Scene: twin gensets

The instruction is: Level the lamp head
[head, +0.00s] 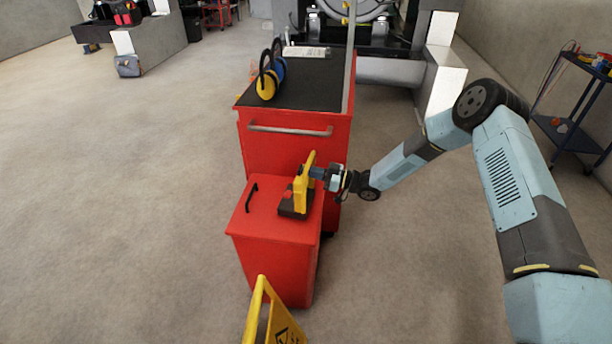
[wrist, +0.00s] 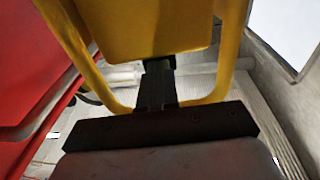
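The work lamp stands on the top of a low red cabinet (head: 262,226). Its yellow lamp head (head: 309,166) is tilted on a yellow frame (head: 299,196) above a dark base. My gripper (head: 316,173) reaches in from the right, close against the lamp. In the wrist view, the yellow lamp head (wrist: 155,25) fills the top middle, with the curved frame (wrist: 90,65) around it. My dark fingers (wrist: 157,82) are close together, and their tips meet the head's lower edge. Whether anything is pinched between them is hidden.
A black handle (head: 251,197) lies left of the lamp on the cabinet top. A taller red tool cabinet (head: 287,145) stands behind, carrying a yellow and a blue ring-shaped item. A yellow floor sign (head: 262,310) is in front. A dark blue cart (head: 570,130) stands right.

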